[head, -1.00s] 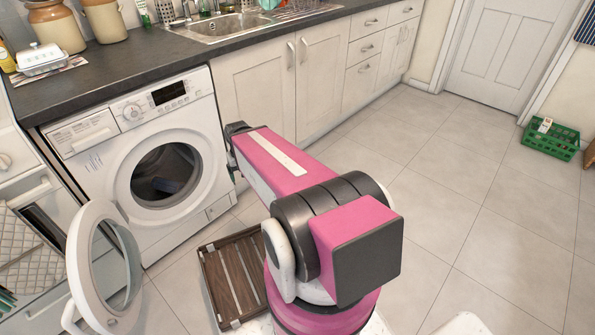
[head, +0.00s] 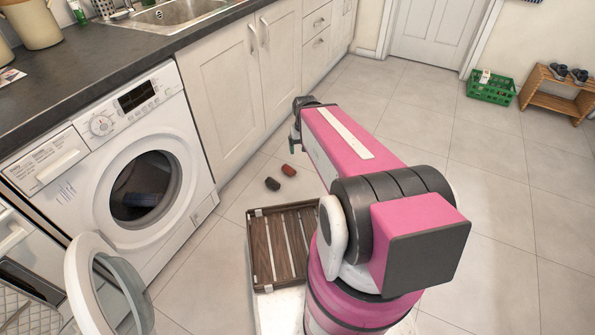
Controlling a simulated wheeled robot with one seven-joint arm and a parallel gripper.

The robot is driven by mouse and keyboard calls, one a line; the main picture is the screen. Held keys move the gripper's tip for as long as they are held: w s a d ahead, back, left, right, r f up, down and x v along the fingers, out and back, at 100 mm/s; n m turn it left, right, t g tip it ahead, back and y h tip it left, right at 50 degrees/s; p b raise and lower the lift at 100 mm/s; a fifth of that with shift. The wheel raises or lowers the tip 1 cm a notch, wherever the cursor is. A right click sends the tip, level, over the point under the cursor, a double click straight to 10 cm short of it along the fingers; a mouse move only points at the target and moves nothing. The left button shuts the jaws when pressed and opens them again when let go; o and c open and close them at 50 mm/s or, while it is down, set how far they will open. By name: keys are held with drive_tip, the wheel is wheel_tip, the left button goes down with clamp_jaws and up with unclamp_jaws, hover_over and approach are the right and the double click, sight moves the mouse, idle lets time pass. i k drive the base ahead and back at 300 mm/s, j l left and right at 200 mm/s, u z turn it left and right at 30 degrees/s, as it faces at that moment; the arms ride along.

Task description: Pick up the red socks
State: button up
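A small dark-red bundle (head: 289,170), which looks like the red socks, lies on the tiled floor in front of the cabinets. A small black bundle (head: 272,184) lies close beside it, nearer the washer. My gripper (head: 295,143) is at the far end of my pink arm, a little above and right of the red bundle in the picture. It is mostly seen from behind and small, so its fingers cannot be made out. The red bundle appears apart from it, on the floor.
The white washer (head: 75,195) stands at left, its round door (head: 82,275) swung open. A wooden slatted tray (head: 263,284) sits just left of my arm's base. Cabinets (head: 215,105) line the back. A green crate (head: 492,92) and wooden shoe rack (head: 535,97) stand far right. Floor at right is clear.

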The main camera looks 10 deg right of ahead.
sight(290, 171)
drive_tip(key=i+l, duration=0.1)
drive_tip(key=l, duration=0.35)
drive_tip(key=i+l, duration=0.1)
drive_tip(key=l, duration=0.4)
drive_tip(key=i+l, duration=0.1)
drive_tip(key=l, duration=0.35)
drive_tip(key=i+l, duration=0.1)
drive_tip(key=l, duration=0.4)
drive_tip(key=i+l, duration=0.1)
drive_tip(key=l, duration=0.35)
drive_tip(key=u, duration=0.05)
